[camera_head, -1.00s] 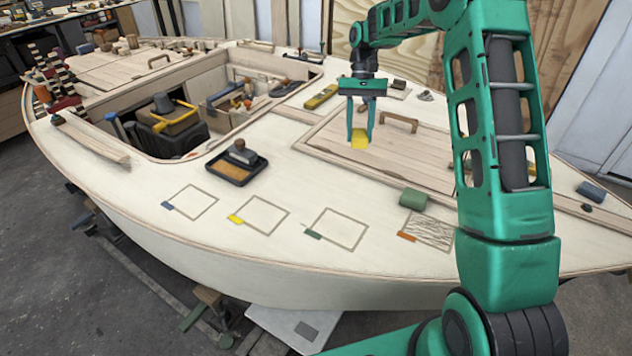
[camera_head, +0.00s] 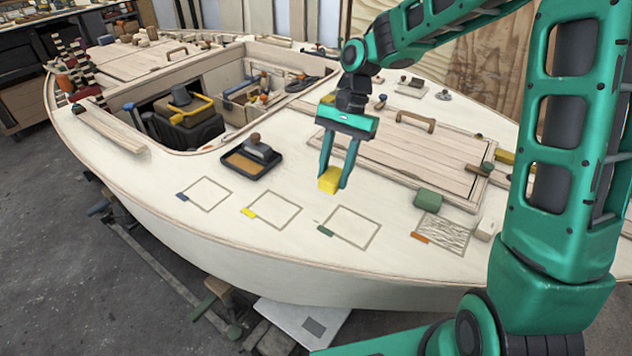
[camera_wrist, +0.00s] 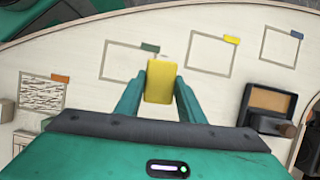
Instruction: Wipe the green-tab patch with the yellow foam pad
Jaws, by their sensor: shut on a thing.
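The yellow foam pad (camera_head: 329,180) is between the fingertips of my gripper (camera_head: 337,178), which is shut on it. It also shows in the wrist view (camera_wrist: 160,82). The gripper holds it above the pale deck, just behind the green-tab patch. The green-tab patch (camera_head: 350,227) is a square outline with a green tab (camera_head: 325,231) at its near left corner. Its inside looks plain and bare. In the wrist view the green tab (camera_wrist: 150,47) shows just beyond the pad, which covers a corner of the outline.
A yellow-tab patch (camera_head: 271,209) and a blue-tab patch (camera_head: 207,193) lie to the left. An orange-tab patch with scribbles (camera_head: 443,233) lies right. A green block (camera_head: 428,200) sits behind it. A black tray (camera_head: 250,161) with a tool stands behind the left patches.

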